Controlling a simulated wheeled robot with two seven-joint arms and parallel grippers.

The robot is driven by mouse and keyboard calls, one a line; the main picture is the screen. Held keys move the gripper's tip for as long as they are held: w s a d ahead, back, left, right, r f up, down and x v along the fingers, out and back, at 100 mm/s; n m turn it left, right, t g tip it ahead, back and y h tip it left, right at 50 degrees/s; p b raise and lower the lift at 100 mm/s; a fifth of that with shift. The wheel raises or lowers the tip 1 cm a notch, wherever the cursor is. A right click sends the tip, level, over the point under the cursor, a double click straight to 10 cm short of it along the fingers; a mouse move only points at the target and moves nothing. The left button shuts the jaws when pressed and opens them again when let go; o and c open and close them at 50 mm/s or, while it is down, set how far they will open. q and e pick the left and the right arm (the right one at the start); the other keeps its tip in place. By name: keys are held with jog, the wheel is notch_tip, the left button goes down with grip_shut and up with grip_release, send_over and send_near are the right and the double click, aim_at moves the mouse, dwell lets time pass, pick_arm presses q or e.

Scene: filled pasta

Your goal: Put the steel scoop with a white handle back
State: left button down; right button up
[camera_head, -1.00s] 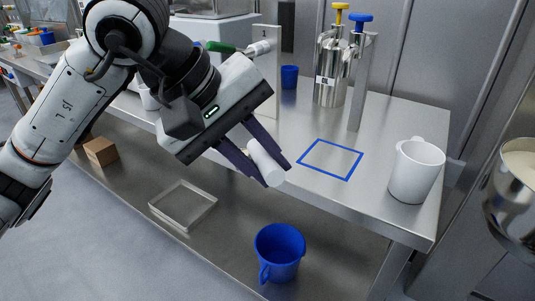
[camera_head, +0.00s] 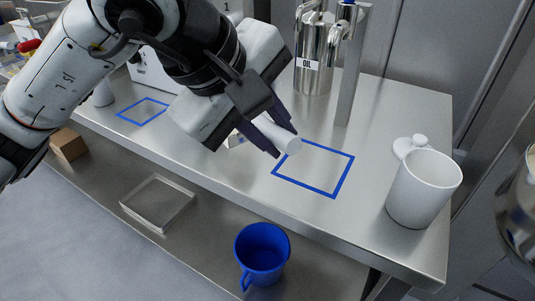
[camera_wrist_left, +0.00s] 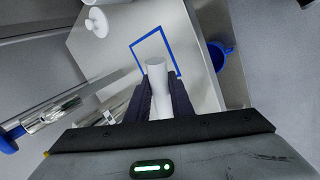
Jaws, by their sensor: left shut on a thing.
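My left gripper (camera_head: 276,141) is shut on the white handle (camera_head: 280,136) of the scoop, above the steel table (camera_head: 365,215). In the left wrist view the white handle (camera_wrist_left: 158,80) stands between the dark fingers (camera_wrist_left: 160,97). The steel part of the scoop cannot be made out. A blue outlined square (camera_head: 306,190) on the tabletop lies just right of and below the fingertips; it also shows beyond the handle in the left wrist view (camera_wrist_left: 134,45). My right gripper is out of view.
A steel oil dispenser (camera_head: 314,60) and a post (camera_head: 352,75) stand behind. Another blue outline (camera_head: 143,111) is at left. A blue jug (camera_head: 262,252) and a clear tray (camera_head: 157,203) are below.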

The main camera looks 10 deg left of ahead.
pick_arm(q)
jog(key=shift+f, duration=2.4)
jog(key=shift+f+b, duration=0.2)
jog(key=shift+b, duration=0.1)
jog(key=c, duration=1.6)
grip_release()
jog(key=shift+o, duration=0.2)
jog(key=shift+s+a+r, duration=0.1)
jog(key=shift+r, duration=0.4)
jog(key=v, duration=1.1)
jog(key=shift+p, duration=0.4)
jog(key=shift+s+r, duration=0.1)
